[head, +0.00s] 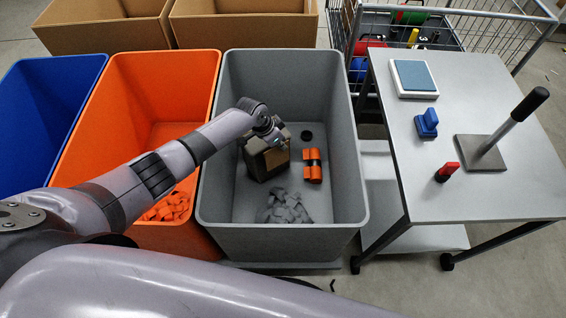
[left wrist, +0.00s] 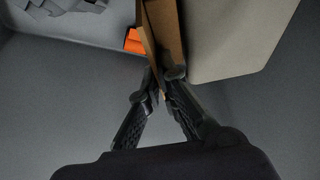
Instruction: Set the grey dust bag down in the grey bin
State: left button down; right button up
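The grey dust bag (left wrist: 232,35) has a grey-beige body and a brown cardboard plate. In the head view the dust bag (head: 263,166) is inside the grey bin (head: 347,180), left of the middle. My left gripper (head: 274,142) reaches down into the bin at the bag's top. In the left wrist view the fingertips of my left gripper (left wrist: 163,76) close on the edge of the cardboard plate. Whether the bag's underside touches the bin floor cannot be told. My right gripper is out of view.
An orange bin (head: 185,75) and a blue bin (head: 45,95) stand left. A table (head: 500,85) with tools stands right; cardboard boxes (head: 100,35) stand behind.

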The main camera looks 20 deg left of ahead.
pick_arm(q)
jog(key=c, duration=1.7)
grip_release()
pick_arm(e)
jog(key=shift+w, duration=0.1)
pick_arm(q)
jog(key=shift+s, duration=0.1)
jog(key=shift+s+a+r, duration=0.1)
jog(key=shift+a+r, duration=0.1)
jog(key=shift+r, duration=0.4)
jog(key=shift+v, duration=3.4)
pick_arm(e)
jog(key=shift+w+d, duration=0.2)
